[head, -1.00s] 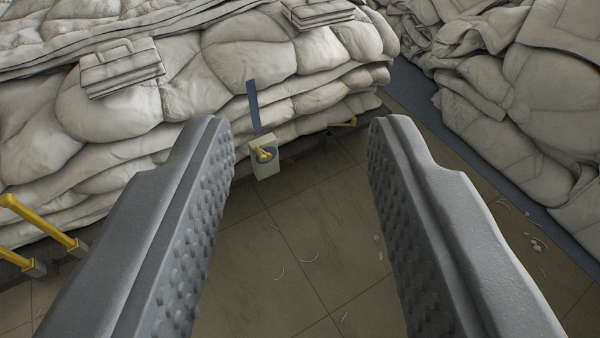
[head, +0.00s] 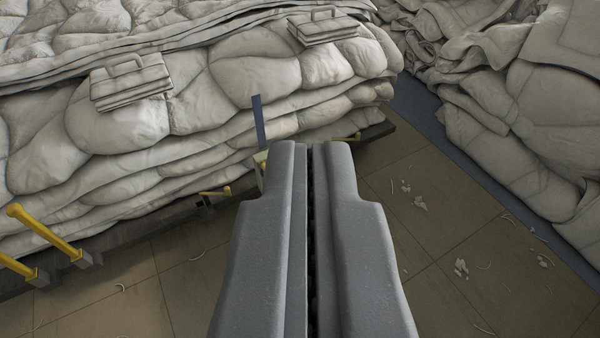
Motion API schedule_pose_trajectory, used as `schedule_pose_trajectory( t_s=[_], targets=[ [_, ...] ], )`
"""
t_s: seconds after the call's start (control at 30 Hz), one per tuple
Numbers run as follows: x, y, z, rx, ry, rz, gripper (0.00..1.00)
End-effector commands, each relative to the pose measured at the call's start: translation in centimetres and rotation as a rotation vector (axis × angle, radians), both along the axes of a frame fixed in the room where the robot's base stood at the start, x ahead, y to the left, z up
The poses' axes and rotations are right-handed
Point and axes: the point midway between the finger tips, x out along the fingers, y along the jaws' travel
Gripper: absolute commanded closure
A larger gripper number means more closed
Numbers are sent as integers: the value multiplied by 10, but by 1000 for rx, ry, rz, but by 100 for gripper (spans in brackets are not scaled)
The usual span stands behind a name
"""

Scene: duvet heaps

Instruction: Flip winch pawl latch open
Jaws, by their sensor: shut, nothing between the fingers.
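The winch (head: 259,158) is a small pale box at the lower edge of the near duvet heap. A blue strap (head: 258,120) runs up from it over the duvets. Only a sliver of the box shows, just left of my gripper's tips; the left finger hides most of it. The pawl latch cannot be made out clearly, so its position cannot be told. My gripper (head: 311,150) is shut and empty, its fingers side by side in front of the winch. Whether the left finger touches the winch cannot be told.
The duvet heap (head: 235,80) lies on a dark platform edge with small yellow handles (head: 214,193). Two yellow bars (head: 45,235) stick out at lower left. Another heap (head: 560,110) stands at right behind a blue-grey strip. Tiled floor with scattered scraps (head: 460,268) is open between.

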Motion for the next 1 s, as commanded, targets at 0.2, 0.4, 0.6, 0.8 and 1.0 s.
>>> schedule_pose_trajectory(
  t_s=[0.2, 0.4, 0.6, 0.8, 1.0],
  targets=[
    [0, 0, 59, 0, 0, 0, 100],
    [0, 0, 112, 0, 0, 0, 100],
    [0, 0, 141, 0, 0, 0, 100],
    [0, 0, 141, 0, 0, 0, 100],
    [0, 0, 140, 0, 0, 0, 100]
  ],
)
